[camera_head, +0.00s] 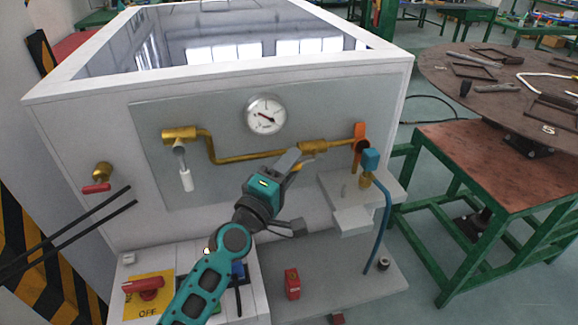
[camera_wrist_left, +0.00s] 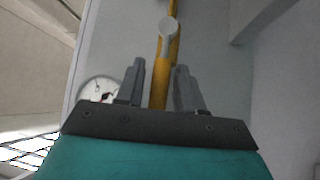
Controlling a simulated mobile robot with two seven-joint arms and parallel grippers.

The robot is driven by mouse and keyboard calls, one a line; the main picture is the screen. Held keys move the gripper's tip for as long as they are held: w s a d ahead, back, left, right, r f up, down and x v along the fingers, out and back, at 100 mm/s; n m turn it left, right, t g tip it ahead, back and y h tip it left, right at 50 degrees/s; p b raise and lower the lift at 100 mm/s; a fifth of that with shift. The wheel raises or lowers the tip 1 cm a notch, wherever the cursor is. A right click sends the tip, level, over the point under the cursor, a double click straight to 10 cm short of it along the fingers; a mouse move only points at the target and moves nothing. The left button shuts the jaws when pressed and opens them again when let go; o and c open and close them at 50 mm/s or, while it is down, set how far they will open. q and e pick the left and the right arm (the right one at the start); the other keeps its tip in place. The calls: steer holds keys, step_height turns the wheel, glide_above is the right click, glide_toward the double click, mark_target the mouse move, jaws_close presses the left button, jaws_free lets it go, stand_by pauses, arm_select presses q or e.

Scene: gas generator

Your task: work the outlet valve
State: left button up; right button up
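The gas unit's panel (camera_head: 225,165) carries a brass pipe (camera_head: 245,158) with a brass valve fitting (camera_head: 313,147) near its right end. An orange lever (camera_head: 359,135) stands upright to the right of that fitting. My left gripper (camera_head: 291,166) is in front of the pipe, just left of the fitting, and hides part of it. In the left wrist view, its two grey fingers (camera_wrist_left: 160,78) are apart, with the yellow pipe (camera_wrist_left: 174,50) showing between and beyond them. A pale round end (camera_wrist_left: 168,28) shows ahead of the fingertips. I cannot tell whether the fingers touch anything. My right gripper is out of view.
A pressure gauge (camera_head: 266,115) sits above the pipe. A brass valve with a white handle (camera_head: 185,178) is at the panel's left. A blue fitting with a hose (camera_head: 371,160) stands at the right. A red switch (camera_head: 149,288) and a red box (camera_head: 292,283) are below.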

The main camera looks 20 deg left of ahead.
arm_select(q)
jaws_close()
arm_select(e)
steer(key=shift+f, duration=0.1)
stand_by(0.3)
arm_select(q)
steer(key=f+n+b, duration=0.1)
steer(key=b, duration=0.3)
steer(key=shift+f+t, duration=0.2)
steer(key=shift+t, duration=0.2)
steer(key=shift+w+d+f+n+t+y+b, duration=0.15)
steer(key=shift+f+n+t+y+b, duration=0.7)
steer(key=shift+b, duration=1.75)
steer(key=shift+w+d+n+t+y+b, duration=0.1)
steer(key=shift+d+n+t+y+b, duration=0.3)
steer(key=shift+n+b, duration=1.6)
steer(key=shift+w+f+n+t+y+b, duration=0.1)
steer(key=shift+f+n+t+y+b, duration=0.6)
steer(key=shift+b, duration=2.45)
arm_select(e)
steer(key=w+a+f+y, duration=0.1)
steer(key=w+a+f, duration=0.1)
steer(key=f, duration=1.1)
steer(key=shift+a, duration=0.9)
